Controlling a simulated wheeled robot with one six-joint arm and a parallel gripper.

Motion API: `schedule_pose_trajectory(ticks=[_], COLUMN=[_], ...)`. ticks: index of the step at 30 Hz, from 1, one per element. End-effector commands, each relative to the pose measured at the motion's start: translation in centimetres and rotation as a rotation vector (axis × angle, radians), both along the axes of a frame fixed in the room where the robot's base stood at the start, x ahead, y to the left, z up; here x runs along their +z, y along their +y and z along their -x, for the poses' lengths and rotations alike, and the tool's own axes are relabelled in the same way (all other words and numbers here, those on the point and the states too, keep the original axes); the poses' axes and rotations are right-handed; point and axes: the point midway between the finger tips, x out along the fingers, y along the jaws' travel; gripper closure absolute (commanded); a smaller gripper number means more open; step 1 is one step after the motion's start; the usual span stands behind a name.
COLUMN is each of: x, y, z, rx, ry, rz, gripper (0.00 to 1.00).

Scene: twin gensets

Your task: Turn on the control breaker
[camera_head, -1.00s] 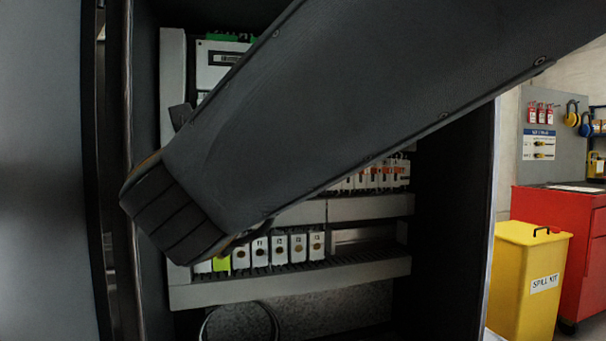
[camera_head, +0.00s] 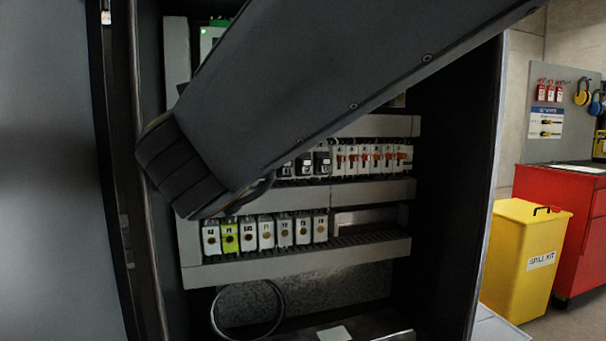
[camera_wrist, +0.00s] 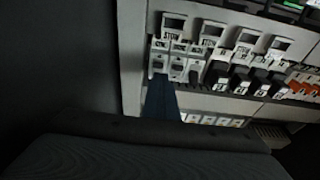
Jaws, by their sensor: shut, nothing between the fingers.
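An open cabinet holds rows of breakers. In the wrist view, white breakers (camera_wrist: 178,66) stand at the left of a row, with black-toggle breakers (camera_wrist: 238,78) right of them and orange-toggle ones (camera_wrist: 300,88) at the far right. I cannot tell which is the control breaker. My gripper (camera_wrist: 160,82) shows as a narrow dark blue finger shape, shut and empty. Its tip is just below the leftmost white breaker; contact cannot be told. In the head view, my arm hides the gripper and the row's left part; black-toggle (camera_head: 304,165) and orange-toggle breakers (camera_head: 372,157) show.
A lower row of white units (camera_head: 266,233), one yellow-green (camera_head: 229,238), sits on a rail under the breakers. The cabinet's side walls close in left and right. A black cable loop (camera_head: 278,300) hangs below. A yellow spill kit bin (camera_head: 524,260) and red cabinet (camera_head: 575,225) stand outside right.

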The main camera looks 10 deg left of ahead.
Motion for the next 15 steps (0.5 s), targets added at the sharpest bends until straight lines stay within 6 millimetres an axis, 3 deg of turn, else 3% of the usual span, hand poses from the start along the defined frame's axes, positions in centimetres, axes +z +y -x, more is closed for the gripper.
schedule_pose_trajectory(ticks=[7, 15], x=[-3.8, -2.5], y=[-1.1, -4.2], z=[0.1, 5.2], rx=[-0.011, -0.017], ry=[0.007, 0.007], rz=[0.006, 0.004], gripper=[1.0, 1.0])
